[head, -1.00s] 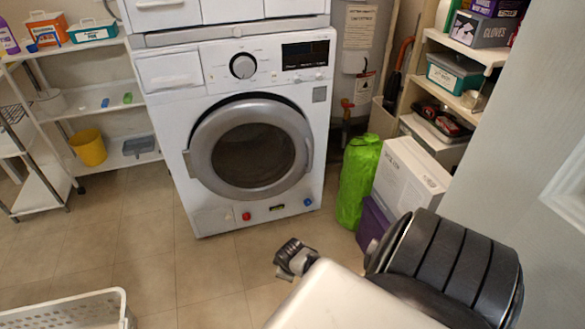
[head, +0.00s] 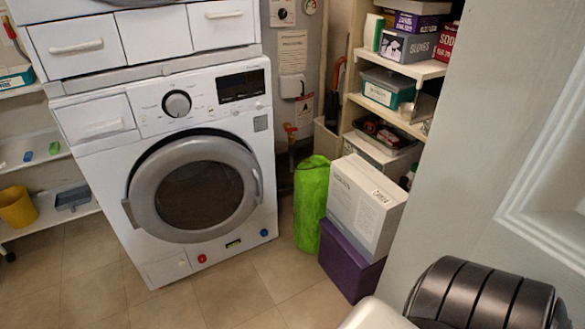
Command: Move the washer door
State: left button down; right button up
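A white front-loading washer (head: 98,170) stands at the left centre of the head view. Its round door (head: 145,196) has a wide grey rim and a dark glass middle. The door looks slightly ajar, with a dark gap along its top edge; I cannot tell how far it stands off the body. A small handle shows at the rim's right side and a hinge-like tab at its left. My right arm shows at the bottom right, but its gripper is out of the frame. My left gripper is not in view either.
A green bag (head: 311,203), a white box (head: 362,206) and a purple box (head: 346,262) stand right of the washer. Shelves (head: 412,62) with boxes rise behind them. A pale panelled door or wall (head: 470,190) fills the right. The tiled floor (head: 250,294) before the washer is clear.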

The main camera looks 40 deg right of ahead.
aim_at(143, 210)
jog(key=i+z, duration=0.3)
jog(key=i, duration=0.2)
jog(key=i+j+z, duration=0.2)
jog(key=i+z, duration=0.15)
jog(key=i, duration=0.2)
jog(key=i+l, duration=0.15)
jog(key=i, duration=0.15)
